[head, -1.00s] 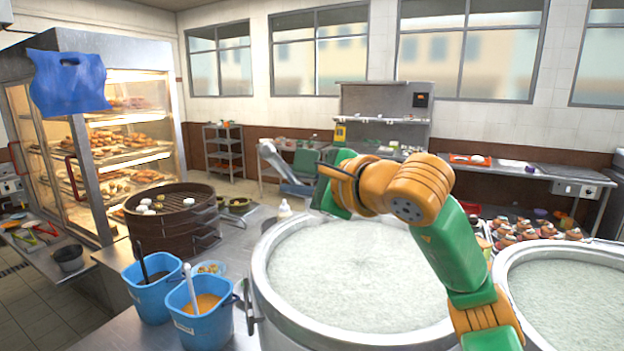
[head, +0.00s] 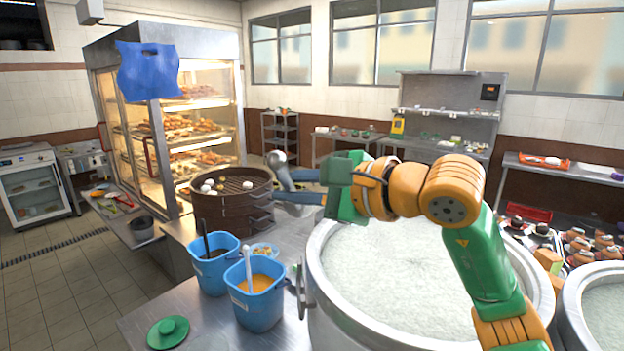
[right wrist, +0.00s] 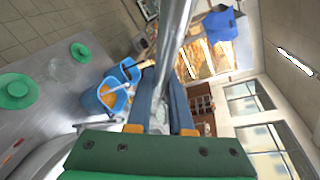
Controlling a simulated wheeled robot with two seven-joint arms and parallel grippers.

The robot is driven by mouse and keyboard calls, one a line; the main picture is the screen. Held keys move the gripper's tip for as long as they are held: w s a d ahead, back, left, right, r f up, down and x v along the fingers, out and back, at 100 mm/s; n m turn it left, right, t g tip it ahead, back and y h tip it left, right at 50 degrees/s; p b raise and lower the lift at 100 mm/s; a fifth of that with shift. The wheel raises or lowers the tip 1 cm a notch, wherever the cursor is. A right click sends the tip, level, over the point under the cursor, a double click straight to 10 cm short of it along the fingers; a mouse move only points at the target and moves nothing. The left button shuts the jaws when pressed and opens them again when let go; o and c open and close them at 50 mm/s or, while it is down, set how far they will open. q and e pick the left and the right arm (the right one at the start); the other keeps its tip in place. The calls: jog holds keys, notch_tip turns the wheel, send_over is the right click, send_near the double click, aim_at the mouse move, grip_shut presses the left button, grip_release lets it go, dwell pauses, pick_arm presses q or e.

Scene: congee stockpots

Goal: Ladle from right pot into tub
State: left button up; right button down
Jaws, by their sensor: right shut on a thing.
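My right gripper (head: 298,187) is shut on a silver ladle (head: 277,160) and holds it in the air left of the large pot, beyond the blue tubs. In the right wrist view the ladle's metal shaft (right wrist: 174,50) runs up from between the blue fingers. Whether the ladle holds anything cannot be seen. The large pot (head: 318,272) is full of pale congee. A second pot (head: 568,310), also with pale congee, is cut off at the right edge. Two blue tubs stand on the counter: one (head: 212,279) with dark contents, one (head: 258,312) with orange contents. My left gripper is not in view.
A dark round steamer (head: 232,217) with small buns stands behind the tubs. A green lid (head: 168,332) lies at the counter's front. A lit food cabinet (head: 128,60) stands at the left. Bare steel counter (head: 205,325) shows around the lid and tubs.

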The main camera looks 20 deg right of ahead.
jog(key=a+n+g+y+p, duration=0.5)
jog(key=a+n, duration=0.1)
jog(key=a, duration=0.6)
notch_tip(320, 180, down, 33)
jog(key=b, duration=1.9)
jog(key=shift+w+a+r, duration=0.15)
jog(key=shift+w+r, duration=0.05)
jog(key=shift+w, duration=0.15)
jog(key=shift+w+d+f+n+g+h, duration=0.1)
jog(key=shift+d+n+g+h, duration=0.05)
jog(key=shift+n+g, duration=0.55)
jog(key=shift+d+f+n+g+h, duration=0.1)
jog(key=shift+n+g+h, duration=0.05)
jog(key=shift+n+g, duration=0.55)
jog(key=shift+r, duration=0.1)
